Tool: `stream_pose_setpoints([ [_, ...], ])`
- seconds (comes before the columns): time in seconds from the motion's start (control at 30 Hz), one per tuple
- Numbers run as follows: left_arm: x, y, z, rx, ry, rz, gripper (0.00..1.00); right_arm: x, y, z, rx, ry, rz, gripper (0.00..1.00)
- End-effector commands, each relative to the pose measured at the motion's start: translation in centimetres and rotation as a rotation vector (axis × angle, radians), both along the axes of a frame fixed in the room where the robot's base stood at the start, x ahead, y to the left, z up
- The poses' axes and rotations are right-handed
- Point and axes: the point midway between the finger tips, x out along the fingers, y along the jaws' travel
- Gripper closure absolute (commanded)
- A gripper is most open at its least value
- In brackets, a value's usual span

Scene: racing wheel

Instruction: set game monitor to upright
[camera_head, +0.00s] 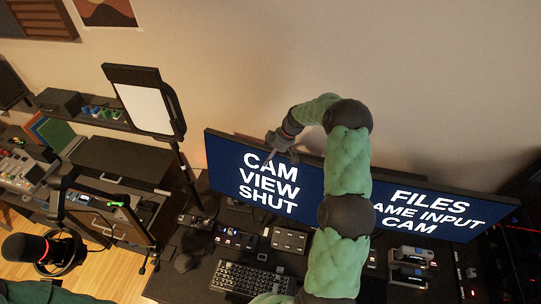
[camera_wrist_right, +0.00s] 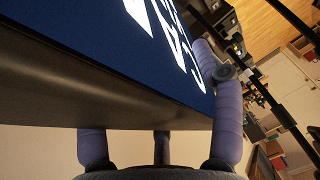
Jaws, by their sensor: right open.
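A wide monitor with a dark blue screen (camera_head: 230,165) reading "CAM VIEW SHUT" stands at the back of the desk, left of my right arm. A second blue monitor (camera_head: 455,222), reading "FILES" and "CAM", stands to its right. I cannot tell which is the game monitor, or the exact tilt of either. My right gripper (camera_head: 277,143) is at the left monitor's top edge. In the right wrist view my gripper (camera_wrist_right: 155,118) is open, with fingers on both sides of the monitor's edge (camera_wrist_right: 110,100); contact is unclear. My left gripper is out of view.
A keyboard (camera_head: 252,278) and several small control boxes (camera_head: 289,240) lie on the desk before the monitors. A light panel on a stand (camera_head: 146,107) is left of the monitor. A microphone (camera_head: 28,248) is at lower left. The wall is close behind.

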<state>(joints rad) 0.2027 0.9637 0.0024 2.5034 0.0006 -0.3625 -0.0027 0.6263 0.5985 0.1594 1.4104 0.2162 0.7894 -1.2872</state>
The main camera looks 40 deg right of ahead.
Motion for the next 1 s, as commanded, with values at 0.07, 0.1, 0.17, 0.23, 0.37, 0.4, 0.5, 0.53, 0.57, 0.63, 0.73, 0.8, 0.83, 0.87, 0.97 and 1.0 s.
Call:
stream_pose_setpoints([
  [0.07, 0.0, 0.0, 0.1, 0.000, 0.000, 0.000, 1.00, 0.1, 0.1, -0.2, -0.001, 0.000, 0.000, 0.33],
  [0.1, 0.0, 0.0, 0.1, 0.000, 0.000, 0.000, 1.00, 0.1, 0.1, -0.2, 0.000, -0.001, -0.001, 0.33],
  [0.17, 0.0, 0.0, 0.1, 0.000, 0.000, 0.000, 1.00, 0.1, 0.1, -0.3, 0.000, -0.001, -0.001, 0.33],
  [0.23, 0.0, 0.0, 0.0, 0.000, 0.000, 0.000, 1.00, 0.1, 0.1, -0.3, 0.000, -0.001, -0.001, 0.33],
  [0.37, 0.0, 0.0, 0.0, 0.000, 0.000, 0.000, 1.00, 0.1, 0.1, -0.2, 0.000, -0.001, -0.001, 0.47],
  [0.4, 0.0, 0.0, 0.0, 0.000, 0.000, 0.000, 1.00, 0.1, 0.1, -0.2, 0.000, -0.001, -0.001, 0.58],
  [0.5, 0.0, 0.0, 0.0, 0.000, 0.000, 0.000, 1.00, 0.1, 0.1, -0.2, -0.001, 0.000, 0.000, 0.86],
  [0.53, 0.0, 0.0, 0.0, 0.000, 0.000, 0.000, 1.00, 0.1, 0.1, -0.2, -0.001, 0.000, 0.000, 0.95],
  [0.57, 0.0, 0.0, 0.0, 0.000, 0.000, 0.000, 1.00, 0.1, 0.1, -0.2, -0.001, 0.000, 0.000, 1.00],
  [0.63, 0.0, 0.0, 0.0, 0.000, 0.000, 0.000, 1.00, 0.1, 0.1, -0.3, -0.001, 0.000, 0.000, 1.00],
  [0.73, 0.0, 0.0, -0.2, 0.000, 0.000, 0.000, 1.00, 0.1, 0.1, -0.3, -0.005, -0.003, 0.000, 1.00],
  [0.8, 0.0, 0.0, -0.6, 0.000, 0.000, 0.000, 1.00, 0.0, 0.3, -0.3, -0.016, -0.009, 0.000, 1.00],
  [0.83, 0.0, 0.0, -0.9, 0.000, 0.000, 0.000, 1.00, -0.1, 0.4, -0.4, -0.023, -0.013, 0.000, 1.00],
  [0.87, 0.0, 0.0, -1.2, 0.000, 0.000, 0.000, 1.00, -0.1, 0.6, -0.5, -0.030, -0.017, 0.000, 1.00],
  [0.97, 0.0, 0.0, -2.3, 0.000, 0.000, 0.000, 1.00, -0.4, 1.0, -0.5, -0.063, -0.035, 0.002, 1.00],
  [1.0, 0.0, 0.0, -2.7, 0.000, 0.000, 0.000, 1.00, -0.5, 1.2, -0.6, -0.074, -0.042, 0.002, 1.00],
])
